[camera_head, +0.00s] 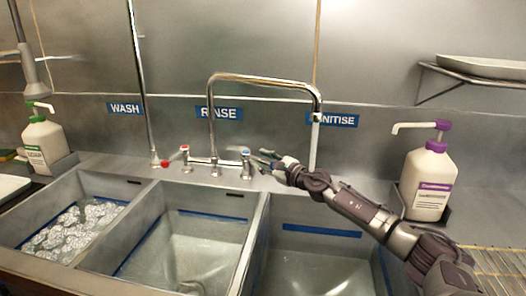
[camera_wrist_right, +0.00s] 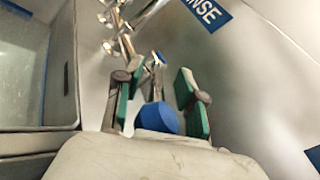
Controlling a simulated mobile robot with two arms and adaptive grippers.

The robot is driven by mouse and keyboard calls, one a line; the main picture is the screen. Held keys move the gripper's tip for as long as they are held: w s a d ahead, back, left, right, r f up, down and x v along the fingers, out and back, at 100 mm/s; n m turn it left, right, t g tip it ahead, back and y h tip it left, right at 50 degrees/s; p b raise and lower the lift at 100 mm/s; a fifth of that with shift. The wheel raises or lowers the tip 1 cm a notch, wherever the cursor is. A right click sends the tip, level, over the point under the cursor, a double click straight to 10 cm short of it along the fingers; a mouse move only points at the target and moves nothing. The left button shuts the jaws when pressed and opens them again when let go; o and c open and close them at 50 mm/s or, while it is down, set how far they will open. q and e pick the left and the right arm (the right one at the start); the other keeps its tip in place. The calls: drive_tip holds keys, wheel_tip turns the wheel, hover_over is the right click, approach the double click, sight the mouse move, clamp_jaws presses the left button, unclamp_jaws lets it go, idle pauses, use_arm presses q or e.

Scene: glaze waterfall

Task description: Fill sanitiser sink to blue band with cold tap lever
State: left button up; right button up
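The sanitise sink (camera_head: 322,255) is the rightmost basin, with a blue band (camera_head: 322,230) on its back wall. Its water level is hard to make out. The cold tap lever, blue-tipped (camera_head: 245,152), is on the mixer behind the basins. In the right wrist view the lever's blue end (camera_wrist_right: 157,118) lies between the green finger pads. My right gripper (camera_head: 268,157) is open around it; contact cannot be told. The spout (camera_head: 317,108) points down over the sanitise side, with a pale vertical streak below it that looks like running water. My left gripper is not in view.
The red-marked lever (camera_head: 184,150) is left of the cold one. The rinse sink (camera_head: 190,255) is in the middle; the wash sink (camera_head: 75,228) holds foam. A purple-topped pump bottle (camera_head: 428,182) stands right of my arm, and a green-topped one (camera_head: 43,142) at left.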

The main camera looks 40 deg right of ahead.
drive_tip(key=shift+r, duration=4.7)
